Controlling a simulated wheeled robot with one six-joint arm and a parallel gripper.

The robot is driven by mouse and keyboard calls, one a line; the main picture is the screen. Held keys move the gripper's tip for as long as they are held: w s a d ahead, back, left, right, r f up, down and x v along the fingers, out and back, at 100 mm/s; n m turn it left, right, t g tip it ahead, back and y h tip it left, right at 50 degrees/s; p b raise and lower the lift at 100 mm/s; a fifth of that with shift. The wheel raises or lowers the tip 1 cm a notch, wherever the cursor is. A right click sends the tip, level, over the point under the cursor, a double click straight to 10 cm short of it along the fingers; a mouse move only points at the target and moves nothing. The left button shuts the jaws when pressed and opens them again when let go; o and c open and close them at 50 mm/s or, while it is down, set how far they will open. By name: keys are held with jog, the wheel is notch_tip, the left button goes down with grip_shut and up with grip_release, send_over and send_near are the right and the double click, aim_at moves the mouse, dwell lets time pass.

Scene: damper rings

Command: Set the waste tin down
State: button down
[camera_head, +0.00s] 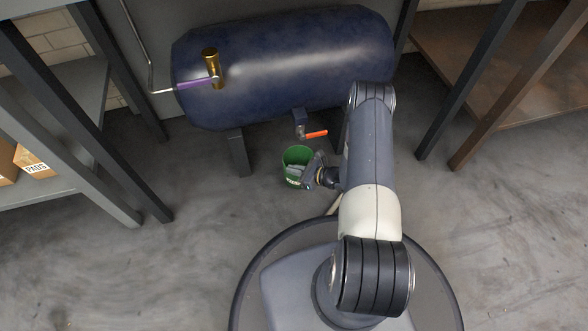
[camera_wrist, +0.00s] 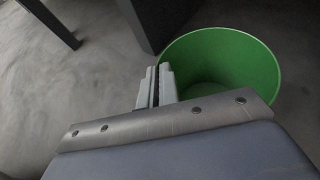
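The waste tin is a green, open-topped round tin (camera_head: 297,155). In the head view it is upright below the tank's orange-handled valve. It also fills the right of the wrist view (camera_wrist: 235,50), where its inside looks empty. My gripper (camera_head: 308,178) is at the tin's near right side in the head view. In the wrist view my gripper (camera_wrist: 157,86) has its fingers close together at the tin's rim, one inside and one outside, pinching the wall. The tin's underside is hidden, so I cannot tell whether it touches the floor.
A dark blue tank (camera_head: 290,60) stands behind on dark legs (camera_head: 238,152). Its valve with an orange handle (camera_head: 316,134) hangs just above the tin. Shelving stands left, and a brown-topped bench (camera_head: 500,70) right. The grey floor (camera_head: 200,235) is clear left of the tin.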

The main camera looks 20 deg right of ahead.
jog(key=shift+f, duration=0.15)
jog(key=c, duration=1.6)
grip_release()
jog(key=p+v, duration=0.4)
jog(key=v, duration=0.6)
jog(key=shift+s+d, duration=0.25)
jog(key=shift+c, duration=0.2)
grip_shut()
